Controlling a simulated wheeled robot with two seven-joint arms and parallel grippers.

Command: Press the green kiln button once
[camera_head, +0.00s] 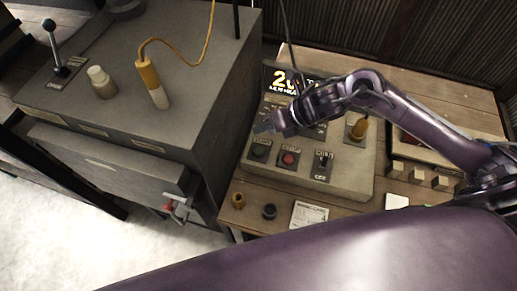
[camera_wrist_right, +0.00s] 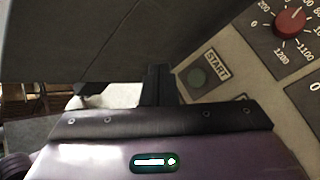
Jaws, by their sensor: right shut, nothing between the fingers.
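The green button (camera_head: 259,150) sits at the lower left of the sloped control panel (camera_head: 345,180). In the right wrist view the dark green button (camera_wrist_right: 197,77) is on a dark plate beside a START label. My right gripper (camera_head: 266,125) is above and slightly beyond the green button in the head view, over the panel's left edge. In the right wrist view its dark fingers (camera_wrist_right: 156,84) are together and empty, left of the button. I see a gap between fingers and button in that view. My left gripper is in neither view.
A red dial knob (camera_wrist_right: 291,21) shows in the wrist view. The grey kiln box (camera_head: 185,75) stands close left of the panel. My right arm hides part of the panel.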

